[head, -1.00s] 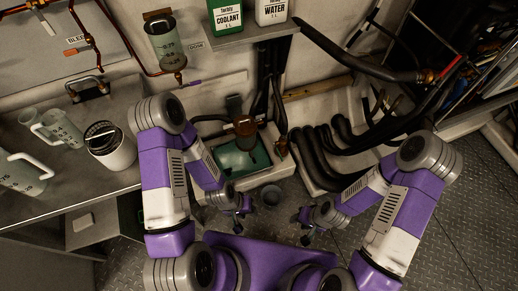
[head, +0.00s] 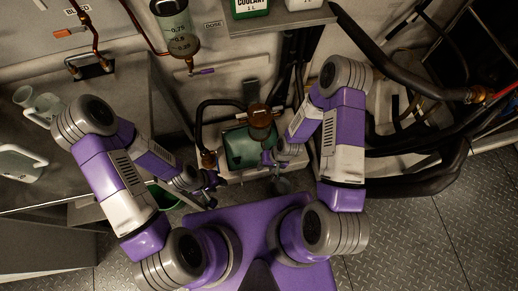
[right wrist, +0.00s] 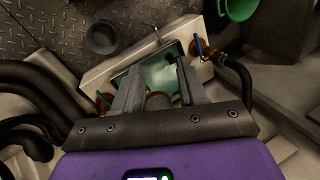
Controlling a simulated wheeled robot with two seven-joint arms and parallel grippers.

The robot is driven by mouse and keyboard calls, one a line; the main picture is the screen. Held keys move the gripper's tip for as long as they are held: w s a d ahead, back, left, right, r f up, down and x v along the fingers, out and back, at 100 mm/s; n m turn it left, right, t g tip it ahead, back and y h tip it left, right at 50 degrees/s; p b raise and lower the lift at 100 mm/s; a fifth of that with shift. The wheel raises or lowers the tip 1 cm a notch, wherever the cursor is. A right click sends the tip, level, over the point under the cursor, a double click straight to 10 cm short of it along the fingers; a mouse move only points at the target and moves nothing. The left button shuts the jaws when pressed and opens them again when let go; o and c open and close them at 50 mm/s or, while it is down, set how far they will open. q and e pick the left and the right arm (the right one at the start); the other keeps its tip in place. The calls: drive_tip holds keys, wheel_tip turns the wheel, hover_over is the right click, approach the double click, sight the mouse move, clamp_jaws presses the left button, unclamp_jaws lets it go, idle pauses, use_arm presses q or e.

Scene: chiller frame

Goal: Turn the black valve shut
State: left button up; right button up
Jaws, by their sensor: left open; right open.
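I cannot make out a clearly black valve handle in either view. In the right wrist view a brass valve with a blue handle (right wrist: 200,47) sits at one end of the pale tray around the green pump unit (right wrist: 160,72). A second brass fitting (right wrist: 103,101) sits at the other end, partly hidden. My right gripper (right wrist: 160,80) is open and empty, its fingers pointing at the green unit. In the head view my right gripper (head: 268,157) is beside the green unit (head: 238,148). My left gripper (head: 211,181) is open, left of the tray and below a brass fitting (head: 208,160).
A dosing vessel (head: 175,30) with a purple lever (head: 201,72) hangs above. Thick black hoses (head: 415,165) fill the right side. A green bucket (head: 166,198) stands at left under the bench, and a grey cup (head: 281,184) on the floor. Open floor (head: 420,235) lies lower right.

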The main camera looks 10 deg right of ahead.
drive_tip(key=w+d+f+n+h+b, duration=0.1)
drive_tip(key=w+f+b, duration=0.1)
drive_tip(key=w+f, duration=0.3)
drive_tip(key=w+d+f+h+b, duration=0.1)
drive_tip(key=w+f+b, duration=0.1)
drive_tip(key=w+f, duration=0.3)
drive_tip(key=w+d+f+n+h+b, duration=0.1)
drive_tip(key=w+f+h+b, duration=0.1)
drive_tip(key=w+f, duration=0.3)
drive_tip(key=shift+w+d+f+n, duration=0.15)
drive_tip(key=shift+w+d+f, duration=0.05)
drive_tip(key=shift+f, duration=0.75)
drive_tip(key=shift+w+d+f+n, duration=0.15)
drive_tip(key=shift+f, duration=0.75)
wheel_tip(320, 180, down, 7)
drive_tip(key=b, duration=0.3)
drive_tip(key=shift+w+f, duration=0.1)
drive_tip(key=shift+f, duration=0.1)
drive_tip(key=shift+c, duration=0.3)
clamp_jaws()
